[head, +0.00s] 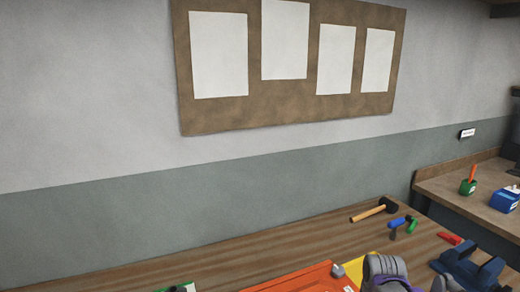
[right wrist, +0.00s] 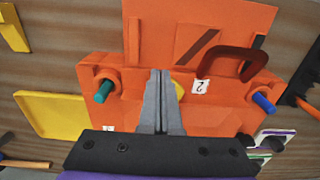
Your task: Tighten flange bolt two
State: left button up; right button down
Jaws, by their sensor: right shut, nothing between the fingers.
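The orange mould (right wrist: 215,120) lies below my right gripper in the right wrist view, and a corner of it shows in the head view (head: 310,280). A green bolt (right wrist: 103,91) sits in its flange at left and a blue bolt (right wrist: 263,102) at right. A white tag reading 2 (right wrist: 202,86) is on the mould between them, right of the fingers. My right gripper (right wrist: 160,73) is shut and empty, pointing at the mould between the two bolts. Its fingers hide part of the mould. My left gripper is not in view.
A dark red clamp (right wrist: 240,60) sits on the mould near the tag. A yellow tray (right wrist: 50,113) lies at left. In the head view, a mallet (head: 372,211), small blue and green tools (head: 400,222) and a blue vise (head: 463,265) stand at right. The bench's back is clear.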

jog(key=shift+s+a, duration=0.15)
jog(key=shift+a, duration=0.25)
jog(key=shift+s+a, duration=0.2)
jog(key=shift+a, duration=0.15)
jog(key=shift+s+a, duration=0.1)
jog(key=shift+a, duration=0.35)
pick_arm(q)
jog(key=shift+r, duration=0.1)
pick_arm(e)
jog(key=shift+a, duration=0.15)
jog(key=shift+s, duration=0.1)
dwell(0.4)
